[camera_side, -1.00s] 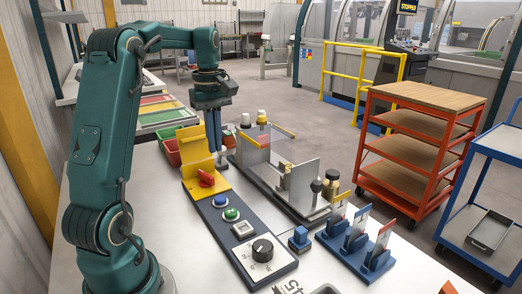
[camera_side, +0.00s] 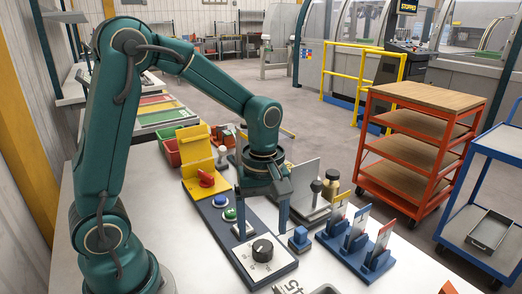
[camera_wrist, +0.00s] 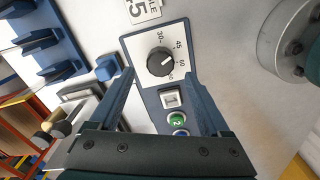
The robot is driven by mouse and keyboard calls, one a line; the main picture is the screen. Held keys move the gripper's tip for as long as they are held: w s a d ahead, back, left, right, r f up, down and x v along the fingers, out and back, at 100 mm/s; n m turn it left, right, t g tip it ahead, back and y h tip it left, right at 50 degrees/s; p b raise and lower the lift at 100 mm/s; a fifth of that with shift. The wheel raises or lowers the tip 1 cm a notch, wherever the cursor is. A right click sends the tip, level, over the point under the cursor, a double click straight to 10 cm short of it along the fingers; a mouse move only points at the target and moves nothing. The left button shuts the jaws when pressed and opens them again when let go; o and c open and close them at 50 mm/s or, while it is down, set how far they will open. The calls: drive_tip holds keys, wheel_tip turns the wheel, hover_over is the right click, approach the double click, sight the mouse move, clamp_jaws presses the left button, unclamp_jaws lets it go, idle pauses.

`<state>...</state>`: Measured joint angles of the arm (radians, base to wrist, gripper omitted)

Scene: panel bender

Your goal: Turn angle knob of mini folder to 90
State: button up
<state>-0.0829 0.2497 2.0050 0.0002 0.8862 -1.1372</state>
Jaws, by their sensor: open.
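The angle knob (camera_side: 262,249) is a round black knob on a white dial plate (camera_side: 270,266) at the near end of the dark blue control strip. In the wrist view the knob (camera_wrist: 160,61) sits on the plate with marks 30, 45, 60 and a partly hidden 90 around it. Its white pointer line slants toward the 60–90 side; I cannot tell the exact mark. My gripper (camera_side: 262,217) is open and empty, pointing down above the strip, behind the knob. In the wrist view my gripper (camera_wrist: 159,76) has its fingers either side of the dial plate, apart from the knob.
The strip carries a white switch (camera_wrist: 171,99), a green button (camera_side: 230,214), a blue button (camera_side: 220,200) and a red knob (camera_side: 206,179). A blue block (camera_side: 300,238) and a blue rack (camera_side: 356,246) of upright pieces stand to the right. The table left of the strip is clear.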

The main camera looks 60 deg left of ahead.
sight(262, 244)
drive_tip(key=shift+f, duration=2.25)
clamp_jaws()
